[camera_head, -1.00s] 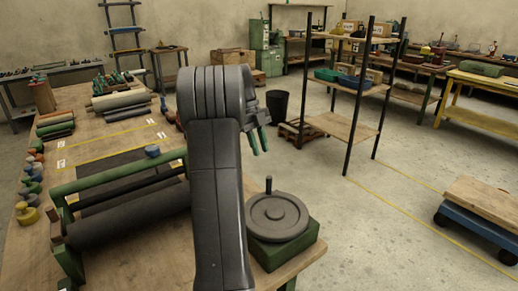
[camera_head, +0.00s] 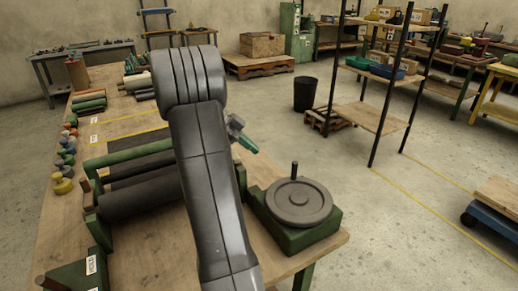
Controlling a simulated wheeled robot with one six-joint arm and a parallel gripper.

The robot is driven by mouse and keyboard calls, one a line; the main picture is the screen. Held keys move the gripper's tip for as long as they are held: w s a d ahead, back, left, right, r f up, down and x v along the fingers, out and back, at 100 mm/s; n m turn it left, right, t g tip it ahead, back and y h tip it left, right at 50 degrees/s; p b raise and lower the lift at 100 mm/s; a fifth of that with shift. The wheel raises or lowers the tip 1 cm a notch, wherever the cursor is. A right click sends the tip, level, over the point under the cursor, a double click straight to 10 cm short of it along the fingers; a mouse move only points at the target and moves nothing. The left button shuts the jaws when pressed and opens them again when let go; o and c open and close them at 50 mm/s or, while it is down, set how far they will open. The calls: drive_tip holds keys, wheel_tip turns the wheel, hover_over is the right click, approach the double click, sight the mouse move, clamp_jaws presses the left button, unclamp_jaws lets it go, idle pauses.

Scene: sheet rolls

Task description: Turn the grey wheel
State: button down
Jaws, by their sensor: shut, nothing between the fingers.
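The grey wheel (camera_head: 298,203) lies flat on a green base (camera_head: 291,235) at the right front corner of the wooden workbench. A dark upright handle (camera_head: 294,170) stands near its far rim. My gripper (camera_head: 249,145) shows only in part, with green fingers, beyond my grey arm. It appears above and to the left of the wheel, apart from it and from the handle. It is shut and empty. My arm hides part of the bench and of the roller frame to the left of the wheel.
A green-framed dark roller (camera_head: 145,199) lies on the bench left of my arm. Several small coloured weights (camera_head: 66,160) line the left edge. A black bin (camera_head: 305,94) and a shelf rack (camera_head: 374,118) stand beyond. The floor right of the bench is open.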

drive_tip(key=x, duration=0.3)
drive_tip(key=d+r+p+x, duration=0.1)
drive_tip(key=x, duration=0.2)
drive_tip(key=p+x, duration=0.1)
drive_tip(key=x, duration=0.3)
drive_tip(key=shift+s+d+r, duration=0.2)
drive_tip(key=shift+d+r, duration=0.1)
drive_tip(key=shift+d, duration=0.05)
drive_tip(key=shift+d+f, duration=0.1)
drive_tip(key=shift+d, duration=0.25)
drive_tip(key=shift+d+f+m+g+b, duration=0.2)
drive_tip(key=shift+d+m+g+b, duration=0.3)
drive_tip(key=shift+b, duration=0.7)
drive_tip(key=shift+d+r, duration=0.2)
drive_tip(key=shift+r, duration=0.05)
